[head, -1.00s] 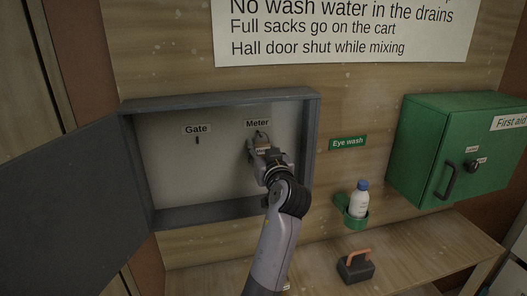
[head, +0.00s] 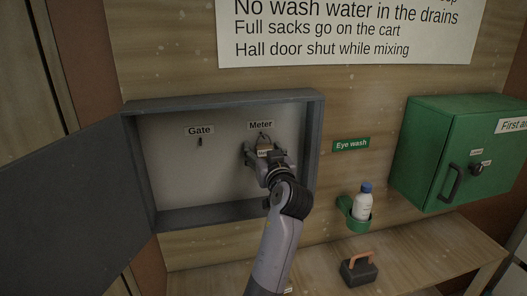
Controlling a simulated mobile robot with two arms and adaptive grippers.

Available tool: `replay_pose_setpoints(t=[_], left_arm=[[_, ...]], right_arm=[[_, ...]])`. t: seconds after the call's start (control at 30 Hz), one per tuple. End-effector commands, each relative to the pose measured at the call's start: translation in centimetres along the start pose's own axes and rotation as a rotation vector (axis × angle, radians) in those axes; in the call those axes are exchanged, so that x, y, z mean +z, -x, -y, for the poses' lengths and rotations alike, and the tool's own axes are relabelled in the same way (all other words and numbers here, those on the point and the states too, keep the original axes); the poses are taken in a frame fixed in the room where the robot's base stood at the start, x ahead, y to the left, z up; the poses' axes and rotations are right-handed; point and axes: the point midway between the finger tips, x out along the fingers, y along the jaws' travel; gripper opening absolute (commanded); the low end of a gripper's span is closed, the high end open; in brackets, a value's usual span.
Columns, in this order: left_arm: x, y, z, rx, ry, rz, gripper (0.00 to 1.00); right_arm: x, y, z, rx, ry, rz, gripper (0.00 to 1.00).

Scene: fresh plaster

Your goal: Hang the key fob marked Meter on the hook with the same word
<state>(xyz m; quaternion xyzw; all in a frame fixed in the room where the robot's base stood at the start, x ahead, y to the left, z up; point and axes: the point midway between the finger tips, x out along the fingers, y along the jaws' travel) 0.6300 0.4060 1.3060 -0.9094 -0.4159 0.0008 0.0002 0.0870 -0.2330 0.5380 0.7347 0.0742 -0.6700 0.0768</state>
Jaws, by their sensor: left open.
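The grey key cabinet (head: 225,215) stands open on the wall, with a hook under the Gate label (head: 199,130) and one under the Meter label (head: 261,125). The Gate hook (head: 199,142) is bare. The fob (head: 264,153) is small, with a pale tag whose word is only partly readable. It hangs below the Meter label, its ring seemingly on the hook there, though the contact is too small to be sure. My left gripper (head: 264,154) is open, its fingers apart on either side of the fob. My right gripper is out of view.
The cabinet door (head: 75,205) swings out to the left. On the right are an eye wash bottle (head: 362,204) in a green holder, a green first aid box (head: 425,150) and a dark block with an orange handle (head: 358,268) on the wooden shelf (head: 420,255).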

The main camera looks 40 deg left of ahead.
Motion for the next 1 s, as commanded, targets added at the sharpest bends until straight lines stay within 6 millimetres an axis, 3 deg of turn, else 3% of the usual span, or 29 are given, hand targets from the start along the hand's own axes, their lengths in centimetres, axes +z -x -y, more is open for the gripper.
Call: replay_pose_setpoints(t=[0.27, 0.7, 1.0], left_arm=[[-0.7, 0.0, 0.0, 0.0, 0.002, -0.001, 0.6], [-8.4, 0.0, -0.1, 0.0, 0.004, -0.002, 0.6], [-10.0, 0.0, 0.0, 0.0, 0.0, 0.0, 0.6]], right_arm=[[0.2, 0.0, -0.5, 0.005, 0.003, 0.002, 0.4], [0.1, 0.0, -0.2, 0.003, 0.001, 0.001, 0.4], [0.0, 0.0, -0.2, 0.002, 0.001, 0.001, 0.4]])
